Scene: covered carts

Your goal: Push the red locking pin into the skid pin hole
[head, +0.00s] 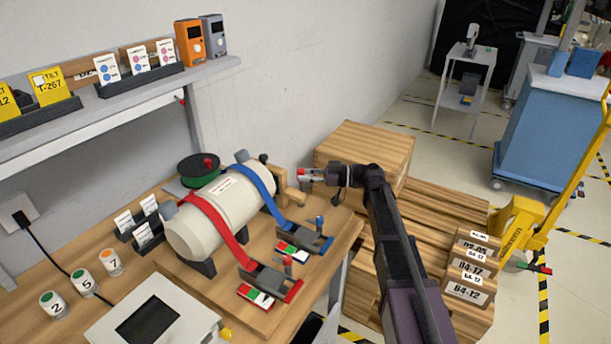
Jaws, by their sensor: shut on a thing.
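My gripper (311,175) is at the end of my dark arm, right of the white tank's far end. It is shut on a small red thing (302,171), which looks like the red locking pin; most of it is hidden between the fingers. The gripper is close to a wooden post (284,183) at the far end of the wooden skid (216,299). I cannot tell whether the red piece touches the post. The pin hole cannot be made out in this view.
A white tank (224,212) lies on the skid under a red strap (223,222) and a blue strap (260,183), each running to a ratchet. A green spool (200,170) stands behind it. A large wooden crate (373,142) stands behind my gripper, with labelled boxes (467,293) at right.

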